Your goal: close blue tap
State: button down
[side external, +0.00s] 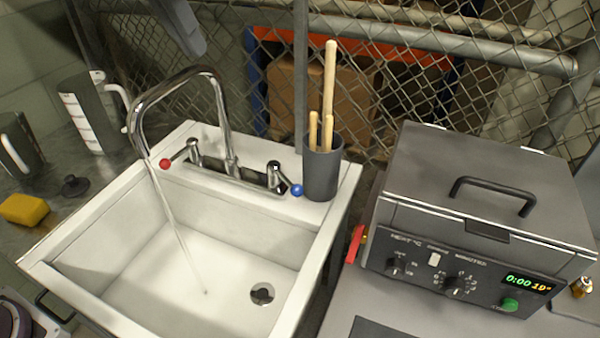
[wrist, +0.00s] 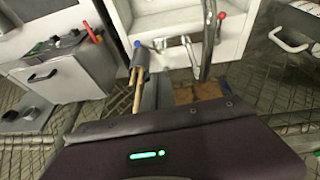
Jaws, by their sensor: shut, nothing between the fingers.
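The blue tap is a metal valve with a short lever ending in a blue ball (side external: 297,190). It sits at the right of the faucet, beside the dark cup, and its lever points right and forward. The blue ball also shows in the wrist view (wrist: 137,43). A thin stream of water (side external: 178,232) runs from the curved spout into the white sink (side external: 95,205). The red-ball tap (side external: 165,163) is at the left of the faucet. My gripper (side external: 192,38) is at the top edge, shut and empty, above and well apart from the blue tap. Most of it is out of frame.
A dark cup (side external: 322,175) with several wooden sticks stands close to the blue tap. The tall spout (side external: 222,110) arches over the sink. A heater box (side external: 450,190) stands at the right, a wire fence (side external: 400,75) behind. A yellow sponge (side external: 24,210) lies left.

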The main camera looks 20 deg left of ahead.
jog(key=w+d+f, duration=0.4)
jog(key=w+d, duration=0.2)
jog(key=d, duration=0.1)
send_over(284, 177)
jog(key=s+d, duration=0.4)
notch_tip(284, 177, down, 16)
jog(key=f, duration=0.1)
jog(key=x, duration=0.9)
jog(key=shift+f+y, duration=0.25)
jog(key=shift+y, duration=0.15)
jog(key=shift+a+m, duration=0.15)
jog(key=shift+m, duration=0.25)
